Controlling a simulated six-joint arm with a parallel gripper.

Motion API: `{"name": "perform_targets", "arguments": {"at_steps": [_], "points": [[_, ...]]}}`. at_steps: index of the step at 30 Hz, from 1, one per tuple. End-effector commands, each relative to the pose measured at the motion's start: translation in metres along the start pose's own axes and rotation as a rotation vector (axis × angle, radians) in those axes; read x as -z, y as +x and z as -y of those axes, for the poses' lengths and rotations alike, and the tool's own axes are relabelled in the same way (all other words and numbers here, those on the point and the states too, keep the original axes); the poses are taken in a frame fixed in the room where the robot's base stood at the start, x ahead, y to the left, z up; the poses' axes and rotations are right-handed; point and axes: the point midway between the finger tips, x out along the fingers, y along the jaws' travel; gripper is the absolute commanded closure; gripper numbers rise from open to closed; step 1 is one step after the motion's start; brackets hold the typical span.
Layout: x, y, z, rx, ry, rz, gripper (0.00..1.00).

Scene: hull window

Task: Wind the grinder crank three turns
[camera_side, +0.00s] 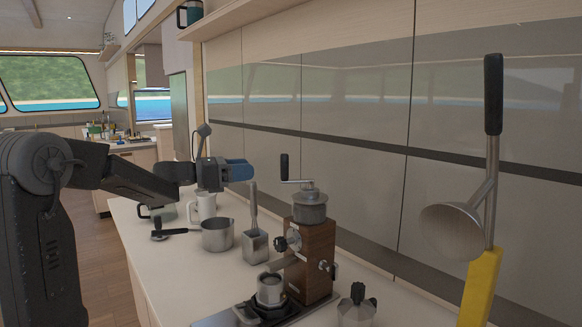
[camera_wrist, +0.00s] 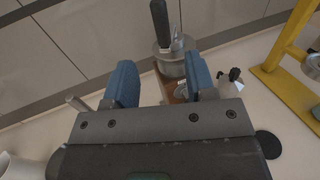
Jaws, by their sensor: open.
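The grinder (camera_side: 309,248) is a brown wooden box with a grey metal top, standing upright on the counter. Its crank (camera_side: 296,181) reaches left from the top and ends in an upright black handle (camera_side: 284,166). In the wrist view the black crank handle (camera_wrist: 159,22) and grey grinder top (camera_wrist: 172,60) lie ahead, beyond the fingertips. My gripper (camera_side: 240,170) is open and empty, left of the crank handle and apart from it. Its two blue fingers (camera_wrist: 160,82) show in the wrist view with the grinder's body partly hidden behind them.
A metal pot (camera_side: 217,236), white mug (camera_side: 206,205) and square metal container (camera_side: 255,247) stand left of the grinder. A moka pot (camera_side: 357,308) and yellow stand (camera_side: 480,287) are to the right. Wall panels run behind.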

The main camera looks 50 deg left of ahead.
Motion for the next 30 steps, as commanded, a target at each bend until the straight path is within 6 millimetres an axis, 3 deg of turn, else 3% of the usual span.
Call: {"name": "perform_targets", "arguments": {"at_steps": [15,21,30], "points": [[0.001,0.101,0.002,0.006,0.003,-0.003,0.49],[0.001,0.119,0.002,0.003,0.004,-0.003,0.49],[0.001,0.123,0.002,0.003,0.004,-0.003,0.49]]}}
